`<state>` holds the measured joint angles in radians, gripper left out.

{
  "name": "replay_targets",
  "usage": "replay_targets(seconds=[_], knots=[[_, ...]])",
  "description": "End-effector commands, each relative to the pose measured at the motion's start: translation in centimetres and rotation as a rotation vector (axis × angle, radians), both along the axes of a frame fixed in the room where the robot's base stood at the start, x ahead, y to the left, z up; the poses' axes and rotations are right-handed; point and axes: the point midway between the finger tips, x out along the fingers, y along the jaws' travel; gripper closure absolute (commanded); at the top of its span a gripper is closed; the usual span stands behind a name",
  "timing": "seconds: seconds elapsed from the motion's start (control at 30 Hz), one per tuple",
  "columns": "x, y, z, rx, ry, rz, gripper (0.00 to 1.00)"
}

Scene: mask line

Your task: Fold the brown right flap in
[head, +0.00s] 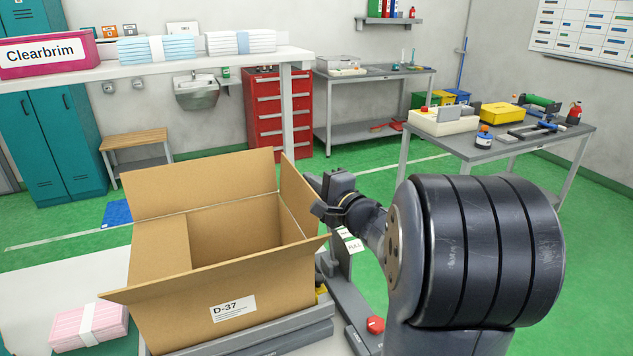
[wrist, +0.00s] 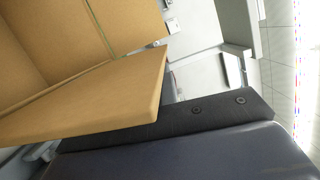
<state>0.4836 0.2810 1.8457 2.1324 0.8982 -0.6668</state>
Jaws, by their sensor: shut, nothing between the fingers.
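The open brown cardboard box (head: 225,300), labelled D-37, stands at the left front in the head view. Its brown right flap (head: 297,190) stands up along the right side, roughly upright. The back flap (head: 200,183) also stands up, and the front flap (head: 215,272) leans outward. My gripper (head: 319,198) is shut and empty, just outside the right flap, on its right. In the wrist view a brown cardboard panel (wrist: 95,98), seemingly the right flap, lies close against the dark gripper parts. I cannot tell whether they touch.
A pink banded stack (head: 90,327) lies left of the box. A grey rail with a red button (head: 375,325) is at the box's right. A shelf (head: 150,68) with a Clearbrim box (head: 48,52) and banded mask stacks spans the back left. Grey workbenches stand beyond my arm.

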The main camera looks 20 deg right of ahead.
Motion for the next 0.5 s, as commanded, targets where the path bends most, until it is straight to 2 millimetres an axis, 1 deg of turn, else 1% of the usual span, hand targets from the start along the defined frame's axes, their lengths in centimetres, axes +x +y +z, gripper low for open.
replay_targets(seconds=[0.23, 0.5], knots=[[0.0, 0.4, -0.2, -0.03, -0.003, 0.002, 1.0], [0.0, 2.0, 0.0, -0.178, -0.003, 0.004, 1.0]])
